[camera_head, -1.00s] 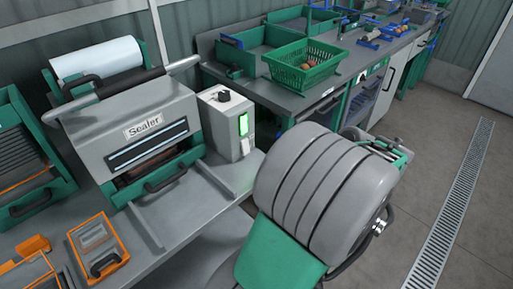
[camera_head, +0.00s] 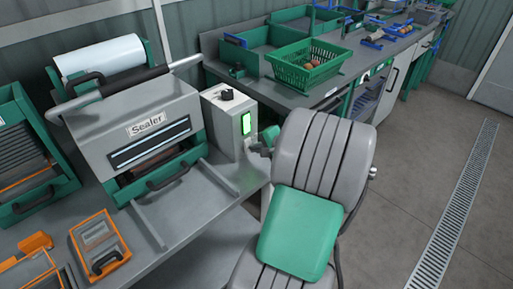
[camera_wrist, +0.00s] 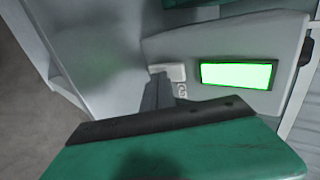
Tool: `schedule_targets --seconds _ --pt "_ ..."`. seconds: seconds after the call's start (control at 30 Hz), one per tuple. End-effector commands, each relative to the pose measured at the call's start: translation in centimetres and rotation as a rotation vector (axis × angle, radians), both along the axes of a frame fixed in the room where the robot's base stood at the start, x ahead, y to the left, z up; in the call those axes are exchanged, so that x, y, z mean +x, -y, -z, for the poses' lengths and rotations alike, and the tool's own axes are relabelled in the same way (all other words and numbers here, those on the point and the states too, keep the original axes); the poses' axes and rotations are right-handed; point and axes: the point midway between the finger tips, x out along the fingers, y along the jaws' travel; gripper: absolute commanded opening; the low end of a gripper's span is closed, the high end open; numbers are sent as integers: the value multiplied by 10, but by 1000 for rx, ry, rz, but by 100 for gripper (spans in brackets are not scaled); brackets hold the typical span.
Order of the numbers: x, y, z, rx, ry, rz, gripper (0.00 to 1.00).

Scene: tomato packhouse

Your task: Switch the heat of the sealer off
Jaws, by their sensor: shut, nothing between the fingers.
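The sealer (camera_head: 150,125) stands on the bench, with its grey control box (camera_head: 222,128) at its right side. The box carries a bright green lit display (camera_head: 246,123) and a black knob (camera_head: 227,95) on top. In the wrist view the display (camera_wrist: 236,74) glows green, and a small white switch (camera_wrist: 172,70) sits beside it. My gripper (camera_head: 262,147) is shut and empty, close in front of the box's lower front; it hides the switch in the head view. In the wrist view my gripper's fingertips (camera_wrist: 160,82) overlap the switch's edge; whether they touch it I cannot tell.
A green basket (camera_head: 306,66) with a few tomatoes stands on the back bench. Orange-framed trays (camera_head: 100,250) lie at the front left of the sealer. A white film roll (camera_head: 100,55) is behind the sealer. The floor at right is clear.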

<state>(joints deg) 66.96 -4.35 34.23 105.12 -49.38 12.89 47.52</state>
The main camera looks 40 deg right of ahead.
Motion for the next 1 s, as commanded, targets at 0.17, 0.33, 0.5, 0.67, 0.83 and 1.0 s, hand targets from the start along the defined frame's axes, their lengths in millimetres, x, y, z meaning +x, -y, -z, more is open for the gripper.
schedule_targets --seconds 0.17,0.33,0.5,0.67,0.83,1.0 --pt "0 0 0 1 0 -1 0" --pt "6 -1 5 0 2 -2 0" --pt "7 -1 4 0 3 -4 0" --pt "7 -2 -4 -2 5 -5 0" --pt "8 -2 -14 -4 8 -7 0" --pt "8 -1 -15 -5 10 -6 0"
